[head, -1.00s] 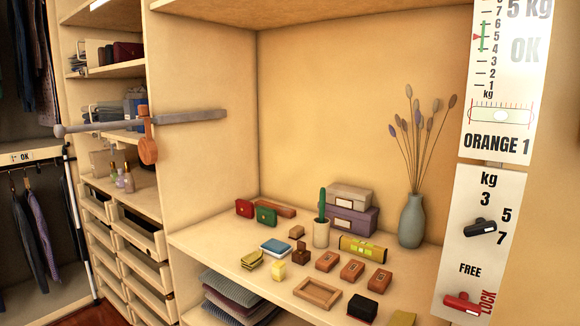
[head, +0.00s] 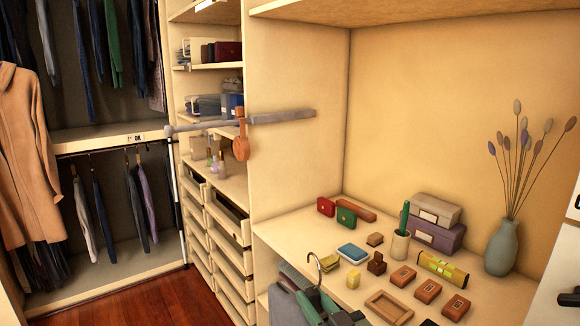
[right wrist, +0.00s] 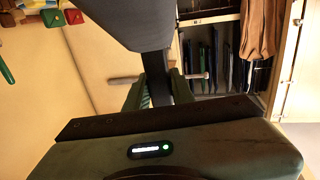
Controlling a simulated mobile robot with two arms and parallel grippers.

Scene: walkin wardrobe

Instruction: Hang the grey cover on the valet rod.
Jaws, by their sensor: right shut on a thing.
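The valet rod (head: 282,117) is a grey bar sticking out leftward from the wardrobe's upright panel, with a round knob at its free end. A brown-orange item (head: 241,148) hangs from it. My right gripper (head: 318,300) is at the bottom of the head view, shut on the hanger of the grey cover (head: 283,308). The hanger's metal hook (head: 316,264) points up, below and to the right of the rod and apart from it. In the right wrist view the grey cover (right wrist: 125,22) fills the upper middle; most of it is hidden in the head view. My left gripper is not in view.
A shelf (head: 290,238) on the right carries several small boxes, a cactus pot and a vase (head: 502,248). Drawers (head: 228,250) stand below and behind the rod. Hanging clothes and a tan coat (head: 28,160) are at the left. The wooden floor (head: 160,300) is clear.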

